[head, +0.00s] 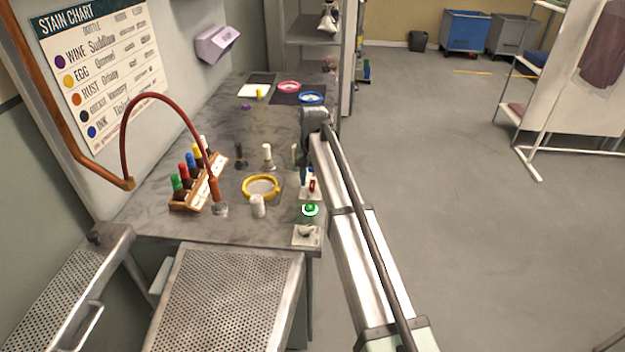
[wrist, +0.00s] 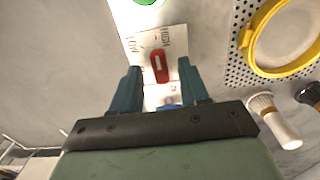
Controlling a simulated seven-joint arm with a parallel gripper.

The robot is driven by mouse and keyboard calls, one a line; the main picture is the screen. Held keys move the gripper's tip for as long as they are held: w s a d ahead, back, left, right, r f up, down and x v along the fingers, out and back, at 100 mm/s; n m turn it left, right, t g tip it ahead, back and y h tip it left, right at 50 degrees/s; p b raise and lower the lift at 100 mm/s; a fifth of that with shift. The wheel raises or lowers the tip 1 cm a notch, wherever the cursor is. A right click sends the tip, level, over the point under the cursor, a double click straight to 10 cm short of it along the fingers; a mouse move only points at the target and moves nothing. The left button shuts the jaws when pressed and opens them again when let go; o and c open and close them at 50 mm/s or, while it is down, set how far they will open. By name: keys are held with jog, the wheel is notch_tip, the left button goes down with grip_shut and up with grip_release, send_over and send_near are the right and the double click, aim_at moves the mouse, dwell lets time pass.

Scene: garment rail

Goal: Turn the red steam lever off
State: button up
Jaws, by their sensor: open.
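The red steam lever (wrist: 160,66) sits on a white plate (wrist: 142,50) with printed lettering, in the upper middle of the wrist view. In the head view the lever (head: 312,185) shows as a small red piece by the table's right edge, partly hidden by my arm. My gripper (wrist: 158,84) is open, its two teal fingers on either side of the lever's near end in the picture. I cannot tell whether they touch it. In the head view my gripper (head: 305,172) is over the plate, mostly hidden.
A green button (head: 310,210) and a pale switch (head: 306,232) lie nearer along the same edge. Open floor lies right.

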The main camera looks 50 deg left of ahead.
jog(key=shift+f, duration=0.35)
grip_shut()
dwell(0.3)
